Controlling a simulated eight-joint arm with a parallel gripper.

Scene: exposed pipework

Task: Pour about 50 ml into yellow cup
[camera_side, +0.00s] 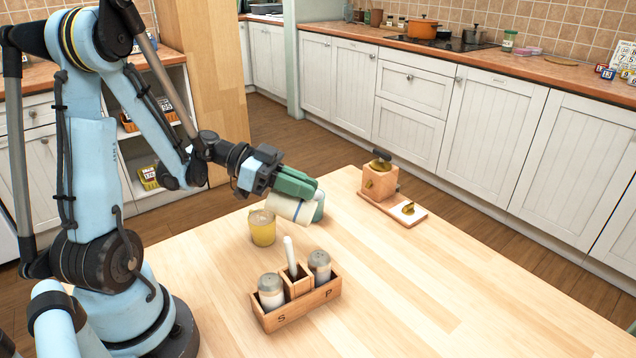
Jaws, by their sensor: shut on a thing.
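The yellow cup (262,230) stands upright on the wooden table, below and a little left of my gripper. My gripper (306,198) has green fingers and is shut on a white container (289,208) with a thin dark stripe. The container is held above the table, tilted well over onto its side, with its left end close to and above the cup's rim. Whether they touch, I cannot tell. No stream of liquid is clear, and the liquid levels in the container and the cup cannot be made out.
A wooden caddy (300,311) marked S and P, with two shakers and a white-handled item, stands in front of the cup. A wooden block device (378,182) on a board stands at the table's back right. The table's right side is clear.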

